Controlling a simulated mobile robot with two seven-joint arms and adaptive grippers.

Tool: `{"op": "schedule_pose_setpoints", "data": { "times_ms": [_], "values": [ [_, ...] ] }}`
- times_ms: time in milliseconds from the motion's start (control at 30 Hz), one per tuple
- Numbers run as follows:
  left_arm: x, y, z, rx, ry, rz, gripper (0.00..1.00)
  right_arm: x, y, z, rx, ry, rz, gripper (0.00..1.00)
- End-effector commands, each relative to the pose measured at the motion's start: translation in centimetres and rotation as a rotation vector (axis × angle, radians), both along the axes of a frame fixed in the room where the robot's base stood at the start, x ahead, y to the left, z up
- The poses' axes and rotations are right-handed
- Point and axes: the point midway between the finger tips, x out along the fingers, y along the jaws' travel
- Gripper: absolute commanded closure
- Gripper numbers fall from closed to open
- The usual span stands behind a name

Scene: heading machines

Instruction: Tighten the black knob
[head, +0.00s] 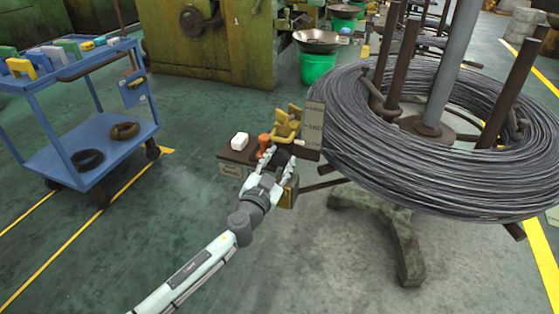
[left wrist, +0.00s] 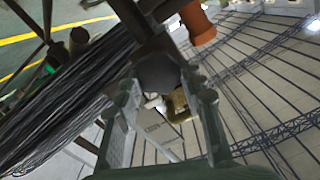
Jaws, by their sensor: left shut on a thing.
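The black knob (head: 279,157) is a dark round piece at the small bench fixture, partly covered by my fingers in the head view. In the left wrist view the knob (left wrist: 157,72) is a dark ball between the two fingers. My left gripper (head: 277,161) reaches in from the lower left and is shut on the knob; its fingers also show in the left wrist view (left wrist: 163,100). A yellow clamp-like part (head: 288,122) stands just behind the knob. My right gripper is not in view.
A blue cart (head: 75,150) is at the left, with open floor between.

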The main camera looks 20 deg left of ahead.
Motion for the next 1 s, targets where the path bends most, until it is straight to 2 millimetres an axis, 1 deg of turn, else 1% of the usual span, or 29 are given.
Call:
{"op": "schedule_pose_setpoints", "data": {
  "times_ms": [200,500,700,1000],
  "values": [
    [0.0,-0.1,-0.1,0.149,-0.006,0.000,0.90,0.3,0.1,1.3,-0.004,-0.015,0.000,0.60],
    [0.0,-0.3,-0.2,0.430,-0.015,0.001,0.90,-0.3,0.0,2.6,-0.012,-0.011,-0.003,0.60],
    [0.0,-0.3,-0.3,0.621,-0.022,0.001,0.90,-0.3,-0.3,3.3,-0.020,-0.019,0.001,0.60],
    [0.0,-0.4,-0.4,0.906,-0.031,0.000,0.90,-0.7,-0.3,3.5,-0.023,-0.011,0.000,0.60]
  ]
}}
